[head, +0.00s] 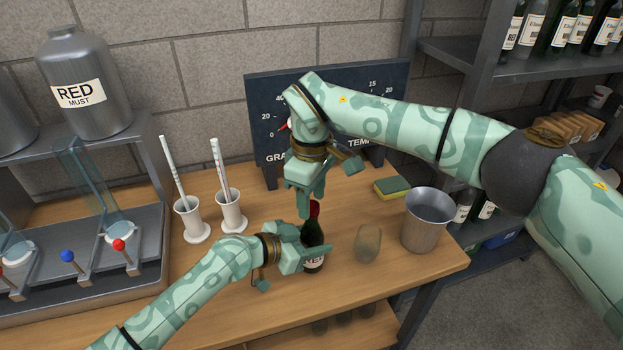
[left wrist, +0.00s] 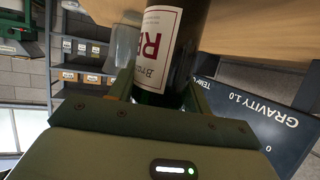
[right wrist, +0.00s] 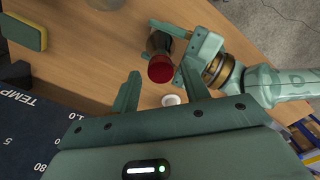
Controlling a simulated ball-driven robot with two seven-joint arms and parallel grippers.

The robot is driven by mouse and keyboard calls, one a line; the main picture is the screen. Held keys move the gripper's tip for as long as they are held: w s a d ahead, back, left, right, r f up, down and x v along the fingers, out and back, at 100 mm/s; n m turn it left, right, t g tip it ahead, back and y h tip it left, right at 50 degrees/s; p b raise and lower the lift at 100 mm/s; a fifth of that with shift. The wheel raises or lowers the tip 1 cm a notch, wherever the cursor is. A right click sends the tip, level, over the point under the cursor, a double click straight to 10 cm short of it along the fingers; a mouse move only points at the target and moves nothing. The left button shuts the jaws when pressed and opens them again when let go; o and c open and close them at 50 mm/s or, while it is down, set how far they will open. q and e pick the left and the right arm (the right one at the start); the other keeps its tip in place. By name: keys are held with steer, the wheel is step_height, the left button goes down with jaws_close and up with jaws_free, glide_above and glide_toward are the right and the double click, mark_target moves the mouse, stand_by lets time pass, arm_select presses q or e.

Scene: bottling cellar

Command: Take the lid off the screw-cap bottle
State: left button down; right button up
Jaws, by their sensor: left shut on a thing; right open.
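The screw-cap bottle (head: 313,240) is dark green with a red cap (head: 314,208) and a white label, near the front of the wooden bench. My left gripper (head: 318,252) is shut around its body. In the left wrist view the bottle (left wrist: 172,50) sits between the fingers, its label partly seen. My right gripper (head: 304,205) is above the bottle, pointing down, close to the cap. In the right wrist view the open fingers (right wrist: 160,95) are apart and the red cap (right wrist: 161,69) lies between and beyond them, on the bottle.
A glass tumbler (head: 368,243) and a metal bucket (head: 428,220) stand to the right. A sponge (head: 392,187) lies behind them. Two white cylinders with tubes (head: 231,212) stand to the left. A dark gauge board (head: 262,110) stands behind my right gripper.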

steer(key=shift+f, duration=0.4)
